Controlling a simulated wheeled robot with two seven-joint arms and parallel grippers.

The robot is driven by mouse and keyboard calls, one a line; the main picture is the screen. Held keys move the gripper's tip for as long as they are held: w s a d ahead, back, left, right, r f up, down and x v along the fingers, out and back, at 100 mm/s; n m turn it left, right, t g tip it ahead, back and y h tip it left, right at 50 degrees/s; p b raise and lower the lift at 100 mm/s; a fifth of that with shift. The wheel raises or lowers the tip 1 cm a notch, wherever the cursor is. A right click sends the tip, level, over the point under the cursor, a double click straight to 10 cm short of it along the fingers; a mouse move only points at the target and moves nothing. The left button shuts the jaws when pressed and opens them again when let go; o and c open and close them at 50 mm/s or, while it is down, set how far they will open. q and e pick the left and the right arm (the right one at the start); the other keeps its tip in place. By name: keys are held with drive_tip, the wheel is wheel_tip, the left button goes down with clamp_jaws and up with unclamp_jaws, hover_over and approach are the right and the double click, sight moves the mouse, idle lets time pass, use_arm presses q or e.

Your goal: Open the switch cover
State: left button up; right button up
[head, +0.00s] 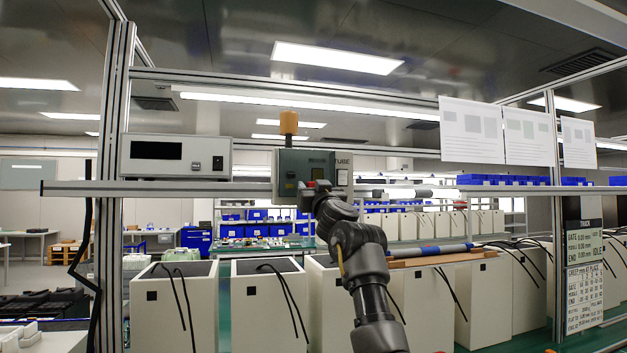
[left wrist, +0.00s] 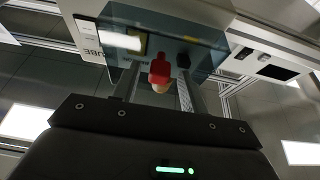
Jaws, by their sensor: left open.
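The switch box (head: 292,168) is a grey-green unit on the shelf rail, beside a pale panel lettered "TUBE" (head: 343,160). Its cover looks like a bluish see-through sheet, which shows in the left wrist view (left wrist: 205,52) and looks closed. A red piece with a pale end (left wrist: 160,70) stands out at the cover's edge. A dark knob (left wrist: 183,60) is beside it. My left gripper (head: 318,188) is at the box's lower front. In the left wrist view its open fingers (left wrist: 157,84) flank the red piece; whether they touch it I cannot tell. My right gripper is not in view.
An orange cylinder (head: 288,122) stands above the box. A white instrument with a dark display (head: 175,156) sits left on the same rail (head: 150,188). White cabinets (head: 265,305) with black cables stand below. A grey-blue rod (head: 445,249) lies on a wooden board at right.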

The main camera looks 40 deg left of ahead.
use_arm(q)
drive_tip(key=shift+w+a+r, duration=0.1)
drive_tip(key=shift+w+a, duration=0.05)
drive_tip(key=shift+a, duration=0.05)
drive_tip(key=shift+d, duration=0.1)
clamp_jaws()
